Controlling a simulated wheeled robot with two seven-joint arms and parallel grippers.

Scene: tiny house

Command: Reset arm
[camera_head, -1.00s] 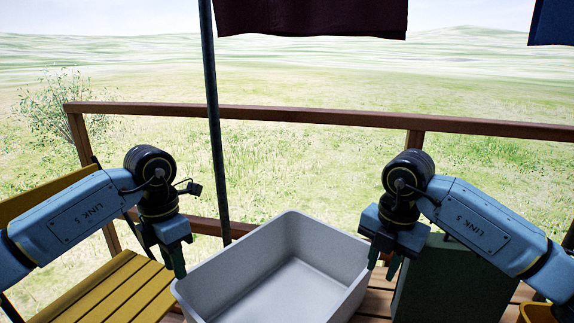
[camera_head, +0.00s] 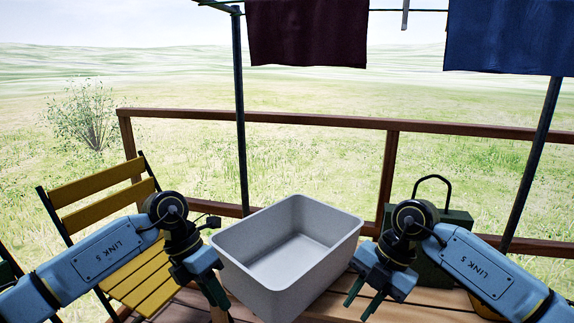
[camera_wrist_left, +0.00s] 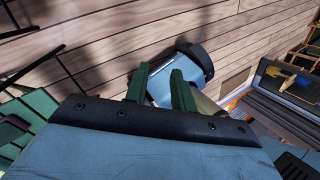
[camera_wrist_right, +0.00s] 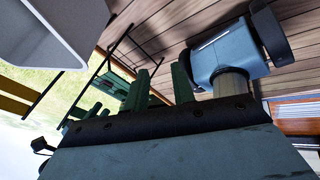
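My left gripper (camera_head: 214,294) is in front of the left end of the pale grey bin (camera_head: 335,245) in the head view, pointing down. Its two green fingers stand apart with nothing between them in the left wrist view (camera_wrist_left: 160,82). My right gripper (camera_head: 364,302) is at the bin's near right, pointing down and slightly left. Its fingers are also apart and empty in the right wrist view (camera_wrist_right: 160,84). The bin looks empty in the part of its inside that shows. The head view does not settle whether either gripper touches it.
A yellow slatted chair (camera_head: 100,182) stands at the left. A dark green box with a handle (camera_head: 456,222) is behind my right arm. A wooden railing (camera_head: 300,118) runs behind the bin. Dark red cloth (camera_head: 308,35) and blue cloth (camera_head: 510,38) hang above.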

